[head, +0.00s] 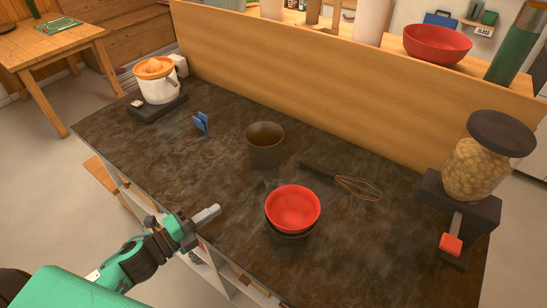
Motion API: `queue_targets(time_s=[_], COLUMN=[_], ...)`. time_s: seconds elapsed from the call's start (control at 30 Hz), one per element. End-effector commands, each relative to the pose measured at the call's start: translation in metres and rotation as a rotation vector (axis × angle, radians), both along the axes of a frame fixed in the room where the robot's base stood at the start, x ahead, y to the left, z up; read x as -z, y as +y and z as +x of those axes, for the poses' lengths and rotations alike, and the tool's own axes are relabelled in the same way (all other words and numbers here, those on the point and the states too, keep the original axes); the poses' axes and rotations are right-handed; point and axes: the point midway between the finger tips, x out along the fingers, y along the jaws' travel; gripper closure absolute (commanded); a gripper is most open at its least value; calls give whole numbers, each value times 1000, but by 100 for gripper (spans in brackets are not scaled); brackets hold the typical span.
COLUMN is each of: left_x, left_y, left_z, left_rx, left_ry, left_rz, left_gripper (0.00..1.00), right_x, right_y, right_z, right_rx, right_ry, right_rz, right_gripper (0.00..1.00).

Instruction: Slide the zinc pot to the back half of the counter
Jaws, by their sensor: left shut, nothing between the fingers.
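A dark brownish-grey pot (264,150), likely the zinc pot, stands upright near the middle of the dark counter (340,245). Its open top faces up and looks empty. My left gripper (214,211) is shut and empty over the counter's front edge. It is in front of the pot and to its left, clearly apart from it. My right gripper is not in the head view.
A red bowl (293,208) on a dark bowl sits in front of the pot. A whisk (345,182) lies to its right, a blue holder (201,123) stands to its left. A juicer (157,80) and a jar dispenser (476,170) stand at the ends. A wooden ledge (330,85) runs behind.

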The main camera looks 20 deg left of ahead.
Motion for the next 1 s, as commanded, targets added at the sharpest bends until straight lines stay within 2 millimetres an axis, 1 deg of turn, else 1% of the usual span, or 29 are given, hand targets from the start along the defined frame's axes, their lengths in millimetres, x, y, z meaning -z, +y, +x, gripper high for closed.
queue_targets(time_s=[0.13,0.27,0.67,1.0], left_x=[-1,-3,-3,-4], left_y=[-3,-10,-37,-65], left_z=[5,15,59,100], left_rx=[1,1,0,1], left_ry=[-3,-4,-3,-3], left_rz=[1,0,-1,-1], left_gripper=[100,100,100,100], right_x=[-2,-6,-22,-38], right_y=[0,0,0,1], right_z=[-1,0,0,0], right_rx=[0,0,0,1], right_ry=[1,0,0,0], right_rz=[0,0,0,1], right_gripper=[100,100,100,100])
